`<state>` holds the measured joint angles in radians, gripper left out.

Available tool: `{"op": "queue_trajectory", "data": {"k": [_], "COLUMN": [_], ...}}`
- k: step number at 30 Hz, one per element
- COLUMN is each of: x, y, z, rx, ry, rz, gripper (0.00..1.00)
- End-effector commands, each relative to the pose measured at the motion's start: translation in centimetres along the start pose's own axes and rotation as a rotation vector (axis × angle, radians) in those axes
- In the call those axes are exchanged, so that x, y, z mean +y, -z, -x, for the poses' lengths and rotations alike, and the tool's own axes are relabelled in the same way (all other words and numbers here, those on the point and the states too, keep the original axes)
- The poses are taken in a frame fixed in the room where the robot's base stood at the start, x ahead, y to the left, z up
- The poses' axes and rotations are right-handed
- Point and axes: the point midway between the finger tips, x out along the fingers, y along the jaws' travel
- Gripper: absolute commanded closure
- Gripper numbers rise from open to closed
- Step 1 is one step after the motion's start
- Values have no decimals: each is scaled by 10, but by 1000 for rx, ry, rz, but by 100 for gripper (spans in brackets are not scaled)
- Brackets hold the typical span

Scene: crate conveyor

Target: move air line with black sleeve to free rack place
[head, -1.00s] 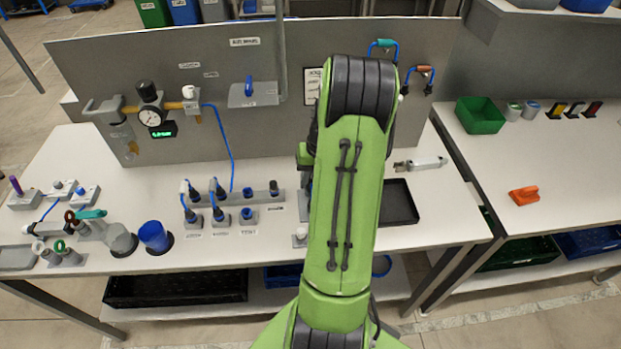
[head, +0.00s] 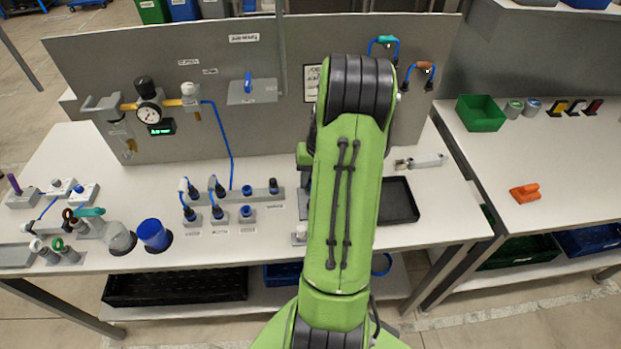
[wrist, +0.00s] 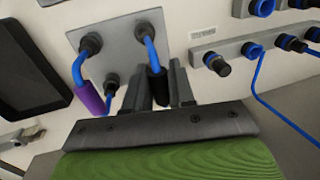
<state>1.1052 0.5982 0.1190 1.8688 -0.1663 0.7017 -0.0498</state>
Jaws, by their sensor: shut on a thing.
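In the wrist view my gripper (wrist: 160,92) is shut on the black sleeve (wrist: 156,84) of a blue air line (wrist: 151,52). The line's upper end runs to a black fitting (wrist: 142,31) on a square grey plate (wrist: 118,42). Its other end is hidden by the fingers. A second blue line with a purple sleeve (wrist: 88,98) loops beside it on the same plate. In the head view my arm hides the gripper and the black sleeve. Lines with a teal sleeve (head: 387,40) and a brown sleeve (head: 424,65) hang at the back panel's right.
A grey rail (wrist: 238,48) with blue-collared ports lies right in the wrist view. A dark tray (wrist: 35,62) lies at left; it also shows in the head view (head: 400,203). A blue cup (head: 154,235) stands front left. The right table has open white surface.

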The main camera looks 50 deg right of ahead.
Motion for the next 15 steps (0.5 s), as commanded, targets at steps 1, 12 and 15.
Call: {"op": "queue_trajectory", "data": {"k": [1, 12, 15], "x": [0, 2, 2], "y": [0, 0, 0], "z": [0, -8, -8], "rx": [0, 0, 0], "ry": [0, 0, 0], "rz": [0, 0, 0], "gripper": [100, 100, 100]}}
